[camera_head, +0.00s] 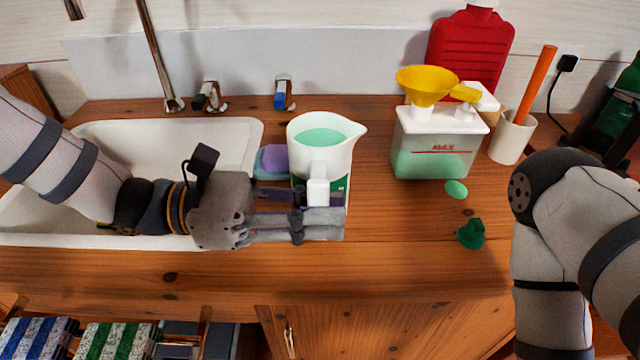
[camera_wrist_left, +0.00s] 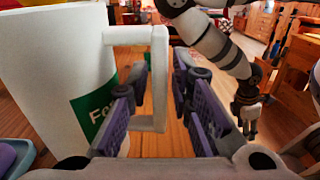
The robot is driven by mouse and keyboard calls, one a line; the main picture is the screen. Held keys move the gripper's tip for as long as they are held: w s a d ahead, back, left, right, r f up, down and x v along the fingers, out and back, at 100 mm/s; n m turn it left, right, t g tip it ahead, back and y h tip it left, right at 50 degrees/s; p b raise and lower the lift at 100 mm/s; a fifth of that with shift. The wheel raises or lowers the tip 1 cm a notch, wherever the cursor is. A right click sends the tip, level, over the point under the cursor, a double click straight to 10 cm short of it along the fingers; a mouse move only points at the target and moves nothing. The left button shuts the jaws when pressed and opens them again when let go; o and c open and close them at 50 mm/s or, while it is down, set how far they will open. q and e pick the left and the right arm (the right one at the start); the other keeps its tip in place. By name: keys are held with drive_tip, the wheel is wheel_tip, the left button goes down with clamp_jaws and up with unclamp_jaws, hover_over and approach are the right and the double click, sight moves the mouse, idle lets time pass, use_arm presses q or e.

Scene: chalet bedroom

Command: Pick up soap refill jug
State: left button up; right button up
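The soap refill jug is the white jug (camera_head: 345,155) with a spout and green liquid inside, standing upright on the wooden counter right of the sink. Its white handle (camera_wrist_left: 158,80) faces my left gripper. My left gripper (camera_head: 325,207) is at the handle, its fingers pointing right. In the left wrist view, the open fingers (camera_wrist_left: 163,115) stand on either side of the handle, one in the gap between handle and jug body. A gap shows beside the handle. The right gripper (camera_wrist_left: 248,112) is small in the left wrist view; its finger state is unclear.
A white sink (camera_head: 245,130) lies left. A dispenser tank (camera_head: 435,150) with a yellow funnel (camera_head: 425,85) stands right, near a beige cup (camera_head: 510,140). A green cap (camera_head: 470,233) and green spill (camera_head: 456,189) are on the counter. A purple sponge (camera_head: 274,158) is beside the jug.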

use_arm(q)
clamp_jaws()
drive_tip(key=shift+r, duration=0.2)
